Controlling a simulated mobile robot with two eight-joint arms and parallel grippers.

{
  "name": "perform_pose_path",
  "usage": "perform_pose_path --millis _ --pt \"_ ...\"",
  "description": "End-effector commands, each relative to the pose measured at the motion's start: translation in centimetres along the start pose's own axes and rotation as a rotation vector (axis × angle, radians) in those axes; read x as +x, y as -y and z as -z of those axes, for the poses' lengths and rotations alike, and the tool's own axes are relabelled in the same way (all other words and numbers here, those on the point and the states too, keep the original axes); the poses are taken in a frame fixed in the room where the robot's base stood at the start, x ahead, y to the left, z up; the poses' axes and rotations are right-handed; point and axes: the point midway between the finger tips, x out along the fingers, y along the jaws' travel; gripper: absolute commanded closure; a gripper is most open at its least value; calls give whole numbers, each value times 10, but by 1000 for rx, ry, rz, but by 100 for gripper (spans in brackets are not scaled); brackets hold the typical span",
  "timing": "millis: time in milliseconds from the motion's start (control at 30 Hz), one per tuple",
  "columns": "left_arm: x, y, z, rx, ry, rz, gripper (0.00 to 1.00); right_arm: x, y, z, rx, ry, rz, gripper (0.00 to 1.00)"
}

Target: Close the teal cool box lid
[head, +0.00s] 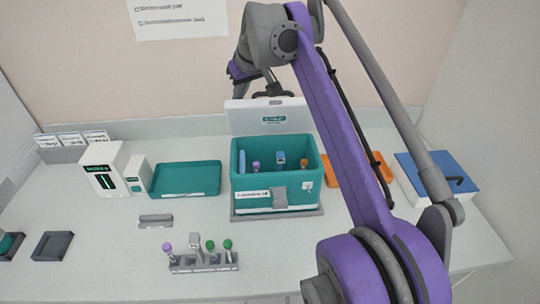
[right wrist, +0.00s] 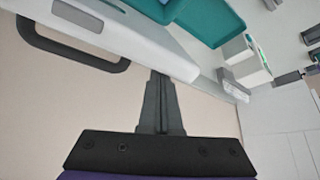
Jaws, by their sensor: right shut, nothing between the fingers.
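The teal cool box (head: 272,188) stands at the middle of the bench, with several tubes or vials inside. Its white lid (head: 262,118) stands raised and open at the back of the box. In the right wrist view the lid (right wrist: 150,38) spans the top, with a dark loop handle (right wrist: 75,60). My right gripper (head: 271,85) is behind the lid's top edge, shut and empty. In the right wrist view its fingertips (right wrist: 160,74) meet the lid's edge; I cannot tell whether they touch it. My left gripper is not in view.
A teal tray (head: 186,179) and a white device (head: 104,168) stand left of the box. An orange tray (head: 360,170) and a blue-lidded box (head: 436,172) are at the right. A grey tube rack (head: 204,263) stands in front. My right arm crosses the right side.

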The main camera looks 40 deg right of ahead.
Motion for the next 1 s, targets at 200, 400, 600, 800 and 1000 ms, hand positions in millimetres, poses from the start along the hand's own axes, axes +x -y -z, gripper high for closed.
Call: perform_pose_path --millis 200,400,600,800,1000 --pt "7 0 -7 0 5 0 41 0 9 -19 -1 2 1 100" --pt "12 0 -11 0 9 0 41 -1 17 -34 0 2 1 100" --pt "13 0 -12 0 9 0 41 -2 20 -39 0 1 0 100" --pt "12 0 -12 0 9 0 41 -3 20 -39 0 1 0 100" --pt "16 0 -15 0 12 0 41 0 23 -47 -1 1 0 100"
